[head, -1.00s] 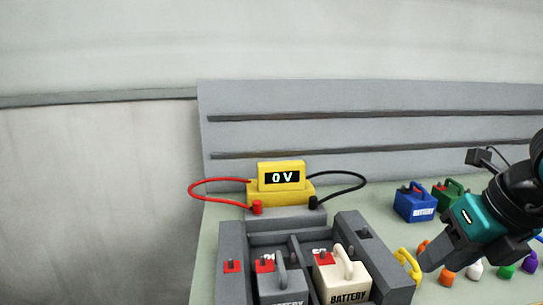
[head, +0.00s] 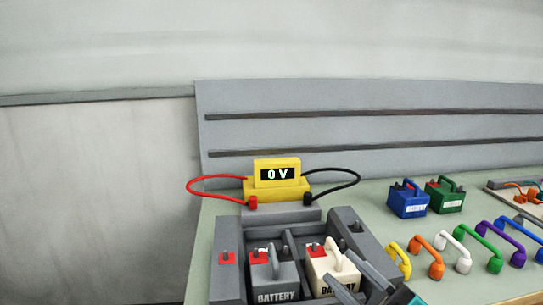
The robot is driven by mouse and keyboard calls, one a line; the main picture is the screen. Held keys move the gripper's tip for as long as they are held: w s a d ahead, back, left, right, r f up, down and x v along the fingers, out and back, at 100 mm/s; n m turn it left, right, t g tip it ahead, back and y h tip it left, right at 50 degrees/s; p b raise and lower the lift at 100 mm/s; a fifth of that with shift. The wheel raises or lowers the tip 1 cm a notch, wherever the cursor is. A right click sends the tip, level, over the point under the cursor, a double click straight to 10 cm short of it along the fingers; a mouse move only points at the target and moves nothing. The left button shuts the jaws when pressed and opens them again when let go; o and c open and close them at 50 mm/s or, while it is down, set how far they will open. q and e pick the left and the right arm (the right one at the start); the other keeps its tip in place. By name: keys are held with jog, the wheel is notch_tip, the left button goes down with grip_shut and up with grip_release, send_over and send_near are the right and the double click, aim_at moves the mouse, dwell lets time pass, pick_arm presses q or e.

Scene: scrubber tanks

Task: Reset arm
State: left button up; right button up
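My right gripper (head: 348,277) is at the bottom edge, in front of the right end of the grey battery tray (head: 228,285). Its two grey fingers look spread, with nothing seen between them; part of its teal body is cut off by the frame. A grey battery (head: 277,278) and a cream battery (head: 333,262) stand side by side in the tray. The fingers overlap the cream battery's lower right in the picture; I cannot tell if they touch it. My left gripper is not in view.
A yellow meter (head: 277,184) reading 0 V stands behind the tray with red and black leads. To the right are a blue battery (head: 408,203), a green battery (head: 446,200) and several coloured cables, including a yellow one (head: 398,258). A grey panel (head: 350,135) closes the back.

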jog(key=s+d+f+m+h, duration=0.1)
jog(key=d+f+m+h, duration=0.2)
jog(key=f+m+h, duration=0.55)
jog(key=s+d+f+m+h, duration=0.25)
jog(key=f+m+h, duration=0.2)
jog(key=f, duration=0.65)
jog(key=s+f+m+g+h, duration=0.1)
jog(key=s+f+m+g, duration=0.2)
jog(key=s+f+g, duration=0.2)
jog(key=s+f, duration=0.3)
jog(key=f, duration=0.2)
jog(key=shift+d+f, duration=0.2)
jog(key=shift+f, duration=0.2)
